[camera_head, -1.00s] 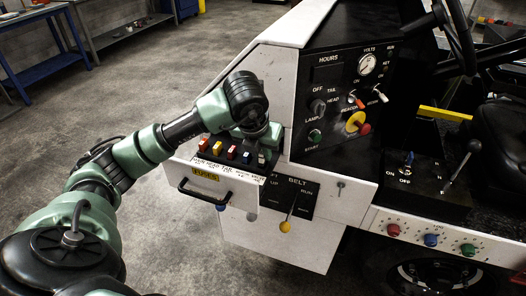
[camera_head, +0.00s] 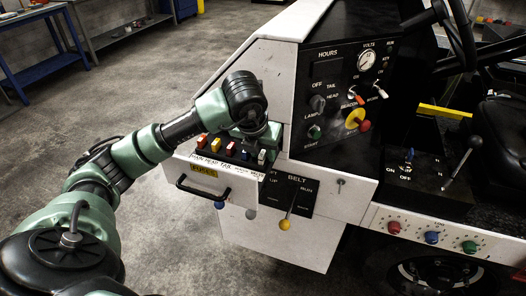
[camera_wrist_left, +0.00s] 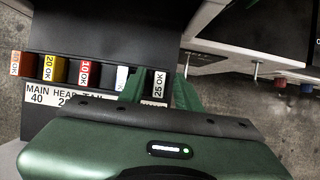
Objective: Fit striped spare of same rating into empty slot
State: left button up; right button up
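An open fuse drawer (camera_head: 228,187) sticks out of the white machine, with a row of fuses along its top. In the left wrist view these are an orange fuse (camera_wrist_left: 15,63), a yellow fuse marked 20 OK (camera_wrist_left: 54,68), a red fuse marked 10 OK (camera_wrist_left: 88,73), a partly hidden white-labelled one (camera_wrist_left: 122,78) and a fuse marked 25 OK (camera_wrist_left: 158,84). My left gripper (camera_wrist_left: 160,88) is open, its green fingers on either side of the 25 OK fuse with gaps showing. Stripes cannot be made out. My right gripper is not in view.
The control panel (camera_head: 333,103) with knobs and switches rises right beside my left wrist. A yellow-knobbed belt lever (camera_head: 287,208) stands below, right of the drawer. Blue-framed benches (camera_head: 40,75) are far left; the floor between is clear.

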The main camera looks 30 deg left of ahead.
pick_arm(q)
jog(key=shift+s, duration=0.1)
jog(key=v, duration=0.7)
jog(key=shift+r+b, duration=0.35)
jog(key=shift+b, duration=0.05)
jog(key=shift+s+d, duration=0.1)
